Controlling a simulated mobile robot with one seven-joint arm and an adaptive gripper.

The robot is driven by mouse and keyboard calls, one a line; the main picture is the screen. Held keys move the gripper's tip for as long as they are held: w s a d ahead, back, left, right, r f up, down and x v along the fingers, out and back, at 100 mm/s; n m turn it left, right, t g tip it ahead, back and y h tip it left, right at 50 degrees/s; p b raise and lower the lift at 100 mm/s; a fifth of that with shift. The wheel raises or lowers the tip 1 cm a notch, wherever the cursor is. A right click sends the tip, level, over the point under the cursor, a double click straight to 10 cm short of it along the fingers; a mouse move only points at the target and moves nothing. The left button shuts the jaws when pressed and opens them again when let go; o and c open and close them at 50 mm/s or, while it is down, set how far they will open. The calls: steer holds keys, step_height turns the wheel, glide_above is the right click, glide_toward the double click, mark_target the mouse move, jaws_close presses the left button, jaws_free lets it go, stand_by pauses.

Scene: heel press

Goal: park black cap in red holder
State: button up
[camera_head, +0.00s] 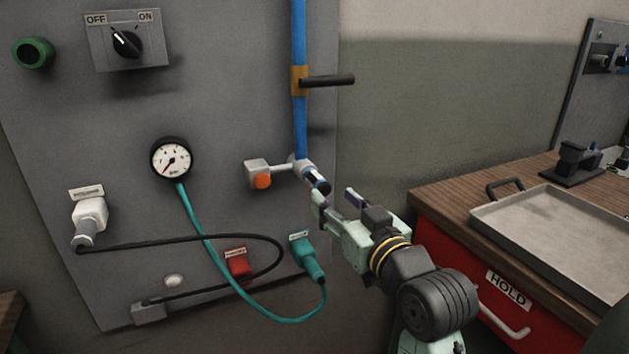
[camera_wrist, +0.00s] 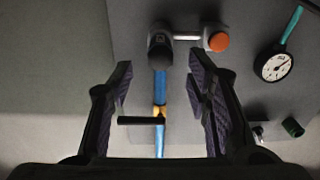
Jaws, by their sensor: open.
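The black cap (camera_head: 320,184) appears to be the dark cylindrical end of the fitting at the bottom of the blue pipe (camera_head: 299,130). In the wrist view the black cap (camera_wrist: 160,50) faces me, roughly centred between the fingers and just ahead of their tips. My gripper (camera_head: 336,199) is open and empty, close in front of the cap; in the wrist view the gripper (camera_wrist: 165,68) has both fingers spread apart. The red holder (camera_head: 238,264) is on the panel, lower left of my gripper, with a small label above it. The wrist view does not show this holder.
An orange button (camera_head: 262,181) sits left of the fitting. A black lever (camera_head: 328,80) sticks out from the pipe above. A teal plug (camera_head: 306,255) with its hose and a black cable (camera_head: 200,238) hang around the holder. A metal tray (camera_head: 550,230) lies on the bench at right.

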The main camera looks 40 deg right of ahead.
mark_target(317, 182)
steer(key=p+x, duration=0.1)
steer(key=x, duration=0.8)
steer(key=shift+a, duration=0.1)
steer(key=shift+c, duration=0.5)
stand_by(0.8)
jaws_close()
stand_by(0.4)
steer(key=shift+s, duration=0.1)
steer(key=shift+b+v, duration=0.65)
steer(key=shift+v, duration=2.3)
steer(key=shift+s, duration=0.2)
